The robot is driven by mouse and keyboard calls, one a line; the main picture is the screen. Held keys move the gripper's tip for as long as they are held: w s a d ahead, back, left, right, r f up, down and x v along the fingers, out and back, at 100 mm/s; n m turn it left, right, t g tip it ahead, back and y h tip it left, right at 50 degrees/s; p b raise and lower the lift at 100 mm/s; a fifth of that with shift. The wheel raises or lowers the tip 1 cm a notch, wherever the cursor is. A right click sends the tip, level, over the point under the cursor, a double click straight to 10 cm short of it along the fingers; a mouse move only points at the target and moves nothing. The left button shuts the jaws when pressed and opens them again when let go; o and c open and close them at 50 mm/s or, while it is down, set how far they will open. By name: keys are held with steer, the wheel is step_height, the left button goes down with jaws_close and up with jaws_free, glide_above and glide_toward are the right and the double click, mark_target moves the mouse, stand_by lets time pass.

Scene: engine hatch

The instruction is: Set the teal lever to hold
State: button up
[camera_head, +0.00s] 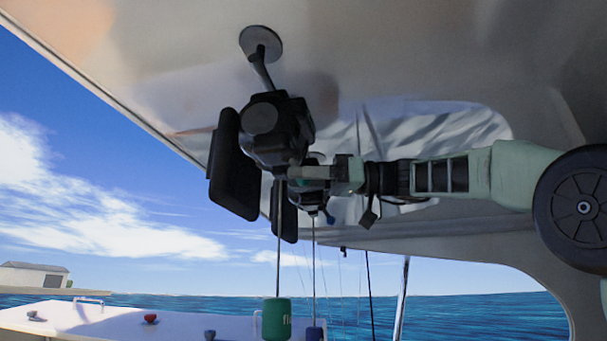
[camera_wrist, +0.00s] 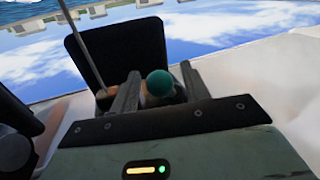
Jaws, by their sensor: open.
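The teal lever's round knob (camera_wrist: 159,83) shows between the two fingers of my gripper (camera_wrist: 160,72) in the wrist view. The fingers stand apart on either side of it, with a gap visible at least on the right. In the head view my gripper (camera_head: 298,173) reaches in from the right to a black hanging unit (camera_head: 272,128), and a small patch of teal (camera_head: 304,184) shows just under the fingers. The lever's shaft and pivot are mostly hidden, and no hold marking can be read.
A second lever with a blue knob (camera_head: 329,217) sits just below my gripper. A green cylinder (camera_head: 276,318) and a blue one (camera_head: 313,333) hang on cords below. A dark panel (camera_head: 233,165) is on the unit's left.

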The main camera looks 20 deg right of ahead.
steer(key=c, duration=1)
steer(key=shift+o, duration=0.2)
steer(key=shift+f+b, duration=0.1)
steer(key=shift+b, duration=0.2)
steer(key=m+b, duration=0.1)
steer(key=m+t+b, duration=0.1)
steer(key=b, duration=0.1)
steer(key=shift+s+a+f, duration=0.2)
steer(key=shift+s+f, duration=0.15)
steer(key=shift+s+a+r+m+t+h+b, duration=0.15)
steer(key=shift+s+a+m+t+h+b, duration=0.5)
steer(key=shift+m, duration=1.25)
steer(key=shift+s+a+r+m+t+h+b, duration=0.25)
steer(key=shift+m+t+h+b, duration=0.5)
steer(key=shift+m+t+b, duration=0.85)
steer(key=shift+s+a+r+m+t+h+b, duration=0.15)
steer(key=shift+s+m+t+h+b, duration=0.5)
steer(key=shift+m, duration=1.55)
steer(key=shift+w, duration=0.15)
